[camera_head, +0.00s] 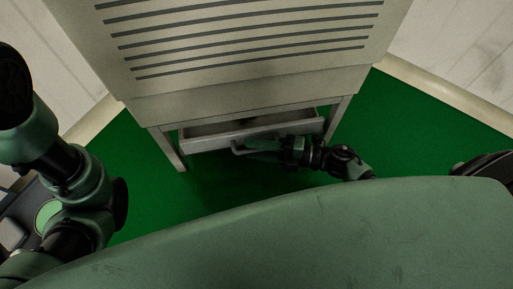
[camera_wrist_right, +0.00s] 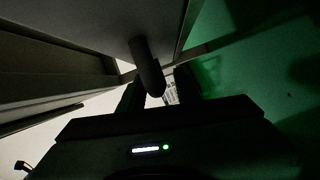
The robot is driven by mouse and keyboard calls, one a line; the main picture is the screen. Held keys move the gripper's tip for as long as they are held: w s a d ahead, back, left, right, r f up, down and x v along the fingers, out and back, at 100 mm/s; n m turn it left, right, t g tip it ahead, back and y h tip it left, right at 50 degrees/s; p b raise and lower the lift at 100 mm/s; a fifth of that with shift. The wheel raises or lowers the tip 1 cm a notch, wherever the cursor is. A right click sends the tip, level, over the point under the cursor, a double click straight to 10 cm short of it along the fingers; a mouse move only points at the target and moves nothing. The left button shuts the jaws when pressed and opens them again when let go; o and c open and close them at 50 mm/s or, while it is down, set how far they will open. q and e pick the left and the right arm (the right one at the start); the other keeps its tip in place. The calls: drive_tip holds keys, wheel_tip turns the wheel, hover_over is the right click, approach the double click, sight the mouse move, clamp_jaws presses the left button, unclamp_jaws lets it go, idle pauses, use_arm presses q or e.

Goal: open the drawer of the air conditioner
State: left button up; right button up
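The air conditioner (camera_head: 250,45) is a pale cabinet with dark slats, standing on legs. Its drawer (camera_head: 290,126) is low between the legs and stands partly out, with its dark inside showing. The drawer handle (camera_head: 236,147) is a curved bar on the drawer's front; it also shows in the right wrist view (camera_wrist_right: 148,68) as a dark rounded bar. My right gripper (camera_head: 247,148) reaches in from the right at the handle. In the wrist view its fingers (camera_wrist_right: 158,88) are apart, with the handle's end between them and a gap beside it. My left gripper is out of view.
Green floor (camera_head: 420,130) is clear around the cabinet, with pale edging (camera_head: 450,95) behind. The cabinet legs (camera_head: 170,152) flank the drawer. My own green body covers the lower part of the head view, and my left arm is at the left.

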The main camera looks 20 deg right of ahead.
clamp_jaws()
idle(1.2)
